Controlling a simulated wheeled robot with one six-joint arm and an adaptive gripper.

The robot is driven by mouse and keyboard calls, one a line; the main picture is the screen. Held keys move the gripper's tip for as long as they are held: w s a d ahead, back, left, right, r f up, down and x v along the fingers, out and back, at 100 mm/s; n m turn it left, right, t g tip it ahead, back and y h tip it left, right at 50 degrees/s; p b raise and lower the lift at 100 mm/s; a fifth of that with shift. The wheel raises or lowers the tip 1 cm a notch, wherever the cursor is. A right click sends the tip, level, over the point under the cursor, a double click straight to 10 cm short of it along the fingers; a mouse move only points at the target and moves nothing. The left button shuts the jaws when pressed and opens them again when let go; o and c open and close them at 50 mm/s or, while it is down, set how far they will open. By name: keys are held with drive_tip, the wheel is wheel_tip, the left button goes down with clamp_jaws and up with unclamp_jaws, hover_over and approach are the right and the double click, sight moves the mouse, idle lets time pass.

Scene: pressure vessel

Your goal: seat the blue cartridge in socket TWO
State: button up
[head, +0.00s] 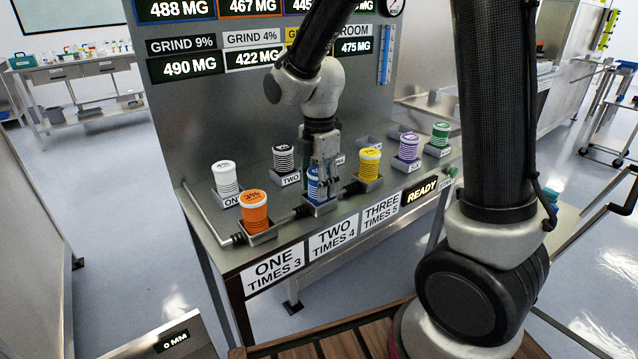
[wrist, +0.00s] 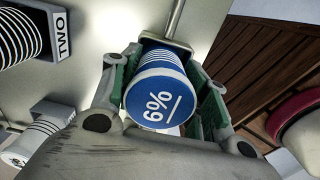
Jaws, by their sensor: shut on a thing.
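The blue cartridge (head: 313,188), with white stripes and a "6%" top, stands upright at the middle front socket (head: 319,209), behind the "TWO TIMES 4" sign (head: 333,238). My gripper (head: 325,186) comes down from above and is shut around the cartridge. In the wrist view, the fingers of my gripper (wrist: 172,95) lie on both sides of the blue cartridge (wrist: 160,88). A grey socket rim (wrist: 165,42) shows just beyond it. The fingers hide part of the cartridge, and I cannot tell whether its base is fully down in the socket.
An orange cartridge (head: 254,211) stands in the ONE front socket and a yellow one (head: 369,165) in THREE. Behind are white (head: 225,179), black (head: 283,160), purple (head: 409,147) and green (head: 440,136) cartridges. A "READY" sign (head: 422,191) is at the bench front.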

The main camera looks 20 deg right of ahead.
drive_tip(key=o, duration=1.2)
drive_tip(key=shift+f, duration=0.1)
wheel_tip(320, 180, up, 12)
drive_tip(key=shift+d+r, duration=0.1)
drive_tip(key=shift+r, duration=0.15)
drive_tip(key=s+d+r+m+t, duration=0.1)
drive_tip(key=s+d+m, duration=0.4)
drive_tip(key=s+m, duration=0.1)
drive_tip(key=s+d+r+m+t, duration=0.1)
drive_tip(key=s+d+m+t, duration=0.1)
drive_tip(key=s+d+m, duration=0.2)
drive_tip(key=s+d+r+m+t, duration=0.1)
drive_tip(key=s+d+m, duration=0.4)
drive_tip(key=s+m, duration=0.4)
drive_tip(key=shift+d+m, duration=0.35)
drive_tip(key=shift+m, duration=0.95)
